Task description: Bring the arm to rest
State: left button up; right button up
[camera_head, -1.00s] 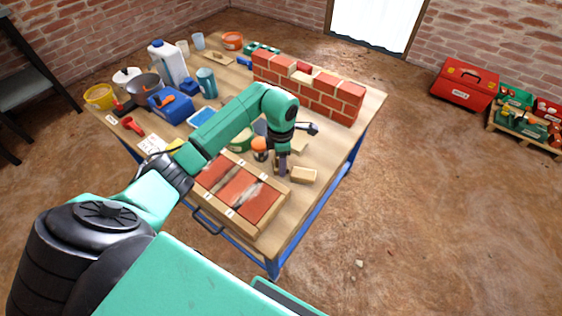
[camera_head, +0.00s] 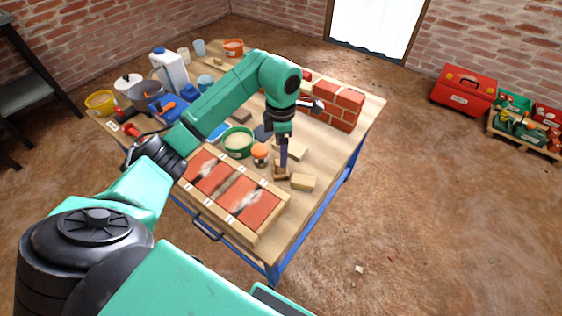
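My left arm reaches in from the left over the workbench (camera_head: 330,190). My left gripper (camera_head: 283,163) points down above the front right part of the bench, close to a small wooden block (camera_head: 281,175). Its fingers look dark and narrow and are seen edge-on, so I cannot tell whether they are open, shut or touching the block. My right gripper is out of view.
A light block (camera_head: 303,182), an orange-topped jar (camera_head: 260,152) and a green bowl (camera_head: 238,141) are close by. A low brick wall (camera_head: 341,105) stands behind.

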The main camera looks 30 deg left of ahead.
pick_arm(q)
notch_tip(320, 180, up, 3)
jog(key=shift+f, duration=0.1)
dwell(0.4)
